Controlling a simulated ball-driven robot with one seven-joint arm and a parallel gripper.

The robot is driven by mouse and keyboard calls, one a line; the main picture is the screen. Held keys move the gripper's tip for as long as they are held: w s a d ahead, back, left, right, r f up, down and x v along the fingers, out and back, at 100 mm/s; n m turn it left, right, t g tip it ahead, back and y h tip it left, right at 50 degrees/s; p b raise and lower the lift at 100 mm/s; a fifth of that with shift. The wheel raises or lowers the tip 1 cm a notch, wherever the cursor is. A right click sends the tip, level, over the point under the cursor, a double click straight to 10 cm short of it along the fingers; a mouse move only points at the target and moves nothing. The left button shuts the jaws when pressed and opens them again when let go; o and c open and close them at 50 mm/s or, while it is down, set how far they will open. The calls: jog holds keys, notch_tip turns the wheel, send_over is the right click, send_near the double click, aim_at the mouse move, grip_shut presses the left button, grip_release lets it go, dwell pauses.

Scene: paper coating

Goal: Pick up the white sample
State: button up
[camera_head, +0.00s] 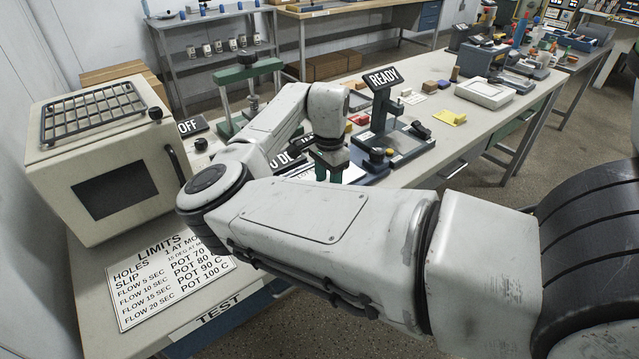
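My gripper (333,172) points down over the near part of the long bench, just left of the device with the READY sign (382,77). Its green fingers are small and partly hidden by my arm, so their gap is unclear. A white patch (353,172) shows beside and below the fingers. I cannot tell whether it is the white sample or part of the lettered sign (291,165) there. No other clear white sample shows; my arm covers much of the bench around the gripper.
A cream oven (100,160) with a wire rack on top stands at left, behind a LIMITS card (172,275). A green press frame (247,75) stands behind my arm.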

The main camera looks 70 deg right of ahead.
jog(key=shift+c, duration=0.2)
grip_shut()
jog(key=shift+r, duration=0.15)
jog(key=shift+r, duration=0.6)
jog(key=s+a+r, duration=0.6)
jog(key=s+r, duration=0.5)
jog(key=s, duration=0.1)
jog(key=shift+s+a+r+b, duration=0.2)
jog(key=shift+a+r+b, duration=0.1)
jog(key=shift+a+b, duration=0.15)
